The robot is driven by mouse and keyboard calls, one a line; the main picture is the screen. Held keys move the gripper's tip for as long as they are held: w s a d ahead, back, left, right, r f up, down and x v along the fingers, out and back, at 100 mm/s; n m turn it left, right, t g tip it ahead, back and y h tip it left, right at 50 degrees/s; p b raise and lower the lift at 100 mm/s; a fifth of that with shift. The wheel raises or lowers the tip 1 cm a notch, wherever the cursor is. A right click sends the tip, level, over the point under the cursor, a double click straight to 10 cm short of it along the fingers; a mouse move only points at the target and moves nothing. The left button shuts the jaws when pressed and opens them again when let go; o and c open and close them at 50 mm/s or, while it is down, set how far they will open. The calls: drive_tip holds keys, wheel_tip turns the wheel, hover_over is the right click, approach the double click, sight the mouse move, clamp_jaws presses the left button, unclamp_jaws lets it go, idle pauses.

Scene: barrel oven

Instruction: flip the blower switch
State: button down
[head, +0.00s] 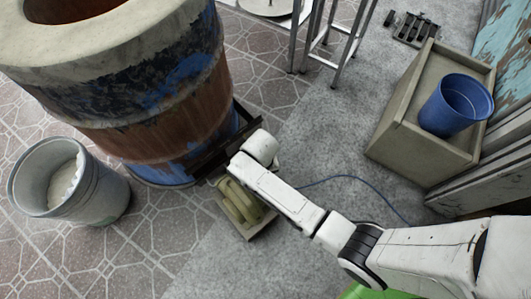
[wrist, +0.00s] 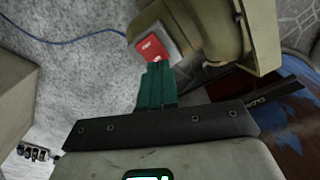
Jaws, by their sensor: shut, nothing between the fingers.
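The blower switch (wrist: 150,46) is a small red plate with a faint white mark, on the side of the olive blower housing (wrist: 225,28) in the wrist view. My gripper (wrist: 155,66) has teal fingers, closed together and empty. Their tips show right at the lower edge of the red switch; I cannot tell whether they touch it. In the head view the olive blower (head: 240,203) sits on the floor beside the barrel oven (head: 150,80), partly hidden by my arm. The switch and my fingertips are hidden in that view.
A blue cable (head: 355,180) runs over the grey floor right of the blower. A grey bucket (head: 105,190) stands left of the oven. A wooden box (head: 395,150) with a blue bucket (head: 448,112) on it stands at right. Grey floor between blower and box is mostly clear.

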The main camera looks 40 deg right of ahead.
drive_tip(key=shift+f+b, duration=0.45)
drive_tip(key=shift+f, duration=0.35)
idle(0.4)
drive_tip(key=shift+r, duration=0.1)
wheel_tip(320, 180, up, 7)
drive_tip(key=p, duration=0.8)
idle(0.6)
drive_tip(key=s+d+r+n+t, duration=0.15)
drive_tip(key=s+d+r, duration=0.25)
drive_tip(key=s+r, duration=0.45)
drive_tip(key=s+d+r+n+g, duration=0.1)
drive_tip(key=s+d+r+n, duration=0.25)
drive_tip(key=s+r, duration=0.45)
wheel_tip(320, 180, up, 15)
drive_tip(key=p, duration=1.3)
drive_tip(key=shift+d+m+p, duration=0.15)
drive_tip(key=shift+m+p, duration=0.15)
